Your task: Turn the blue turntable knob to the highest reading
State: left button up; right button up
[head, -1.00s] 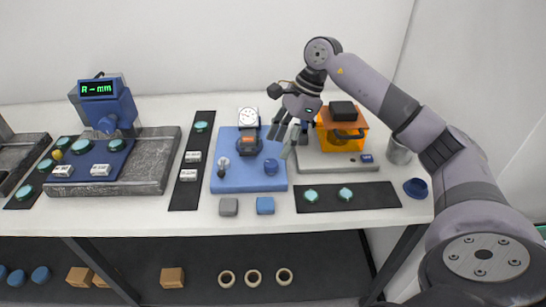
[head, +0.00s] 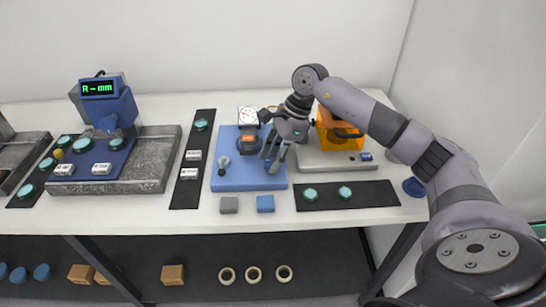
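The blue plate (head: 230,180) lies mid-table and carries a dial gauge (head: 247,117) with a white face at its back and a dark block with an orange display (head: 249,141). A small grey knob-like post (head: 223,163) stands at the plate's left. My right gripper (head: 271,165) points down over the plate's right side, its fingers apart. The blue knob at that spot is hidden behind the fingers, so I cannot tell whether they touch it. The dial's reading is too small to make out. My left gripper is not in view.
An orange-covered instrument (head: 337,132) on a light base stands close right of my gripper. A black mat (head: 370,195) with teal discs lies in front of it. A grey block (head: 229,205) and a blue block (head: 265,203) lie before the plate. A blue instrument (head: 112,105) stands left.

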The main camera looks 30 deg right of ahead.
jog(key=c, duration=0.7)
jog(key=shift+o, duration=0.2)
jog(key=shift+m, duration=0.3)
jog(key=shift+m+t+b, duration=0.5)
jog(key=shift+m+b, duration=0.15)
jog(key=shift+m, duration=0.25)
jog(key=m+t+h+b, duration=0.1)
jog(key=m+b, duration=0.1)
jog(key=m, duration=0.2)
jog(key=shift+s, duration=0.1)
jog(key=m, duration=0.2)
jog(key=m+t+h+b, duration=0.1)
jog(key=shift+a+m+h, duration=0.15)
jog(key=shift+m+h, duration=0.15)
jog(key=shift+m, duration=0.1)
jog(key=shift+m+h+b, duration=0.6)
jog(key=shift+m+b, duration=0.1)
jog(key=shift+m, duration=0.9)
jog(key=shift+r+m, duration=0.1)
jog(key=shift+m, duration=0.2)
